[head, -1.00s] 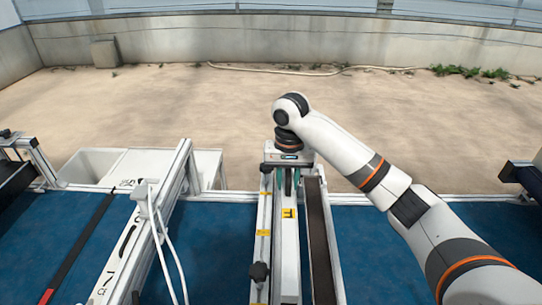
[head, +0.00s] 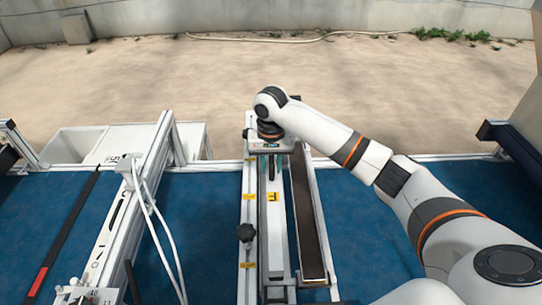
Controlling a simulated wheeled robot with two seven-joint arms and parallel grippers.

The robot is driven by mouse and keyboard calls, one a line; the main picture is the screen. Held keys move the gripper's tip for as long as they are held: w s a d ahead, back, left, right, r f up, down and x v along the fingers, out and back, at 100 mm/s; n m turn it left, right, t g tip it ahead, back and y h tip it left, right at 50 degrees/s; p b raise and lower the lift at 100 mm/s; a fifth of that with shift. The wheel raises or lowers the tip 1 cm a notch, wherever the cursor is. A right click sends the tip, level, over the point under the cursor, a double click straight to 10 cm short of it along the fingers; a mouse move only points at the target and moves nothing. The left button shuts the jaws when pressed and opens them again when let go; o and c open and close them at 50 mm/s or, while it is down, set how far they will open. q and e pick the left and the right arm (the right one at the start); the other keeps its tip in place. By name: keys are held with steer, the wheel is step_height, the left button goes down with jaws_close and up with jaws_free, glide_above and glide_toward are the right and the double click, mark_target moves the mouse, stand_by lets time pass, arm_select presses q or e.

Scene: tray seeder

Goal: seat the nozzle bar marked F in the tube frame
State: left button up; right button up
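The nozzle bar marked F (head: 272,225) is a long pale bar with a yellow F label, pointing away from me in the middle of the head view. My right gripper (head: 270,172) is at its far end, its fingers partly hidden by the wrist, and appears shut on the bar. Beside the bar on the left runs a silver rail with yellow marks and a black knob, seemingly part of the tube frame (head: 247,215). The F label is about level with one yellow mark. I cannot tell whether the bar is seated or held above. My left gripper is out of view.
A dark channel (head: 308,225) with metal edges lies right of the bar. A silver frame with white cables (head: 150,180) stands to the left. A red-and-black rod (head: 62,230) lies farther left. White bins (head: 85,143) sit beyond the blue table (head: 205,220).

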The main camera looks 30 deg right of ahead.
step_height(320, 180, down, 3)
steer(key=shift+w+r, duration=0.1)
steer(key=shift+r, duration=0.1)
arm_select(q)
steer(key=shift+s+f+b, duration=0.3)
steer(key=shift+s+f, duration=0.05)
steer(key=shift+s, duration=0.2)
arm_select(e)
steer(key=shift+f, duration=2.7)
steer(key=shift+f, duration=0.15)
steer(key=o, duration=1.1)
steer(key=shift+f, duration=0.1)
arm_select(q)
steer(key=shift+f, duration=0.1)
arm_select(e)
step_height(320, 180, up, 12)
steer(key=b, duration=0.4)
steer(key=shift+f, duration=0.25)
steer(key=shift+r, duration=0.35)
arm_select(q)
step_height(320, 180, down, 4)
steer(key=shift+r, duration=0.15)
